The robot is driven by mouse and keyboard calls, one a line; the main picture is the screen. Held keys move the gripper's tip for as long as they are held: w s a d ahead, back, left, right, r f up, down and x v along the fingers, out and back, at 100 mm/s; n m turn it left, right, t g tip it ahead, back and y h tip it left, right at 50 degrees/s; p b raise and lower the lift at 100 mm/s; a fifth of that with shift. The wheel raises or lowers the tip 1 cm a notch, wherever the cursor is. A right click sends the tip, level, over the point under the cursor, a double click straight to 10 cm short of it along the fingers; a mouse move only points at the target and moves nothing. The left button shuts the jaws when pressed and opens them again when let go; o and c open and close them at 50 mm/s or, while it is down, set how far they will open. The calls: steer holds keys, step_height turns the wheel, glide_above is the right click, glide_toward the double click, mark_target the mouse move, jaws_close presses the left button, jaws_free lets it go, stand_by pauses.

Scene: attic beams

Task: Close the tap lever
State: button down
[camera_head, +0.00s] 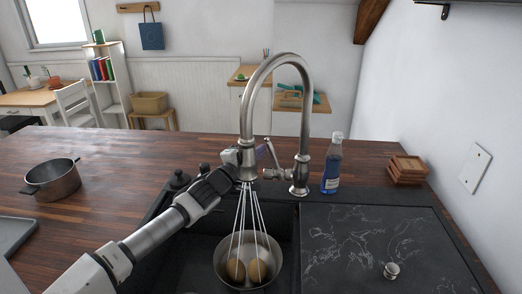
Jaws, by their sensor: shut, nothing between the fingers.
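The tap (300,110) is a tall brushed-metal gooseneck at the back of the dark sink. Several pale streams of water run from its spout into a metal bowl (222,259). The tap lever (270,156) slants up and left from the tap's base, standing raised. My gripper (231,155) reaches in from the lower left and is shut and empty. It is beside the spout head, left of the lever in the picture. The spout partly covers the gripper's end, so I cannot tell whether its fingertips touch the lever.
Two brown round things (257,270) lie in the bowl. A blue soap bottle (332,165) and wooden coasters (407,169) stand right of the tap. A chalk-marked black board (350,225) covers the right side. A pot (52,182) stands on the left counter.

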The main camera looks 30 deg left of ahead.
stand_by(0.4)
steer(key=shift+w+d+r+m+g+b, duration=0.3)
steer(key=shift+d+r+m+g+b, duration=0.15)
steer(key=shift+m, duration=0.3)
steer(key=shift+w+d+r+m+g+b, duration=0.3)
steer(key=shift+d+m, duration=0.2)
steer(key=shift+m, duration=0.25)
steer(key=shift+s+a+f, duration=0.1)
steer(key=shift+f, duration=0.05)
